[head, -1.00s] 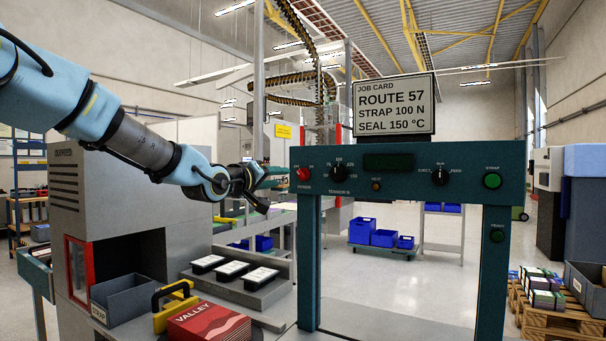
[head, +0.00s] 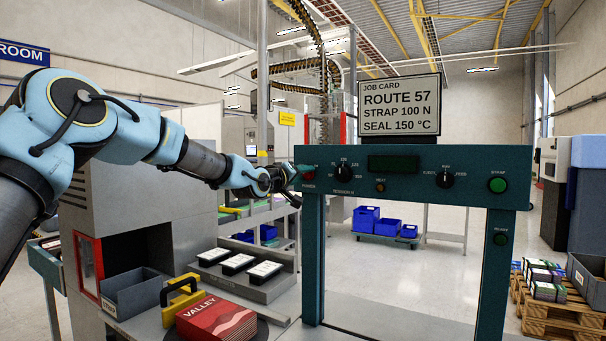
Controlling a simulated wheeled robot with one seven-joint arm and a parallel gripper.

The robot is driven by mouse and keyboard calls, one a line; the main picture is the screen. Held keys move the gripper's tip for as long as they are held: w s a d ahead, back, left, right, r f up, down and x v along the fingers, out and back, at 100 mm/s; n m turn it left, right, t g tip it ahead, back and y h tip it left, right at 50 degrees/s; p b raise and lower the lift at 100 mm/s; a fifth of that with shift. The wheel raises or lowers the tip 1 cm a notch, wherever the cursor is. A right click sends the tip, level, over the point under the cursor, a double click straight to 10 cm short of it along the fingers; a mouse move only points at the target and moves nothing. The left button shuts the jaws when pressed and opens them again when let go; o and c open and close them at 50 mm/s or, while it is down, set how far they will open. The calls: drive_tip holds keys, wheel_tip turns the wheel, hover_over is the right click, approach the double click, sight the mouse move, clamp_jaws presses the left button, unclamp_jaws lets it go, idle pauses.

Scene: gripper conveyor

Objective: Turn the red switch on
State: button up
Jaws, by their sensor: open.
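The red switch (head: 309,173) is a small red knob at the left end of the teal control panel (head: 410,190), above the label POWER. My gripper (head: 293,184) is at the panel's left end, right beside the switch, and partly covers it. I cannot tell whether the fingers touch the knob or stand around it. The fingers are small in the head view and their gap is hard to see. The switch's exact angle is hidden.
The panel also carries a black tension knob (head: 343,172), a second black knob (head: 445,179), a green strap button (head: 497,186) and a dark display (head: 393,164). A job card (head: 399,106) stands on top. Below are a red VALLEY box (head: 216,320) and a grey bin (head: 135,293).

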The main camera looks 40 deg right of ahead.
drive_tip(key=shift+c, duration=0.4)
clamp_jaws()
drive_tip(key=shift+f+m+b, duration=0.15)
drive_tip(key=shift+m+b, duration=0.25)
drive_tip(key=shift+b, duration=0.05)
drive_tip(key=m+b, duration=0.5)
drive_tip(key=m, duration=0.2)
drive_tip(key=m+b, duration=0.2)
drive_tip(key=m, duration=0.3)
drive_tip(key=shift+m, duration=0.3)
drive_tip(key=m+b, duration=0.1)
drive_tip(key=m, duration=0.3)
drive_tip(key=shift+m, duration=0.4)
